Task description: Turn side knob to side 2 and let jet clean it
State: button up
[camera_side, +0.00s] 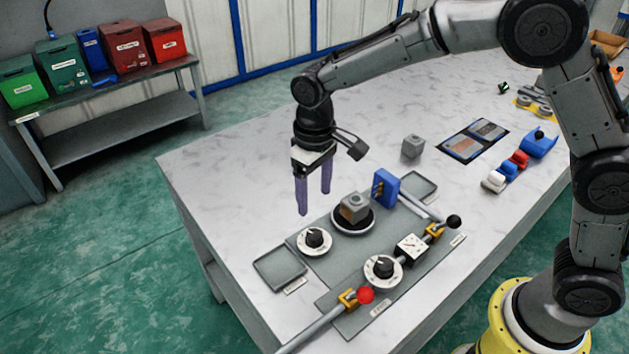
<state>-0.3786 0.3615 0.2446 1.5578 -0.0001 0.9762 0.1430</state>
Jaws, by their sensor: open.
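My gripper (314,200) is open and empty, with two purple fingers pointing down above the table, behind and left of the fixture plate. Two black knobs on white round dials sit on the grey plates: one at the left (314,240) and one at the front (383,269). Their markings are too small to read, so I cannot tell which is the side knob. A grey block with a brownish face (355,208) sits on a round black-and-white turntable (353,226). A blue block with brass nozzles (386,188), likely the jet, stands just right of it.
Grey trays lie left (279,268) and right (421,186). A loose grey block (412,146) stands behind. The table's left side is clear.

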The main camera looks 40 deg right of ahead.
jog(key=shift+r, duration=1.4)
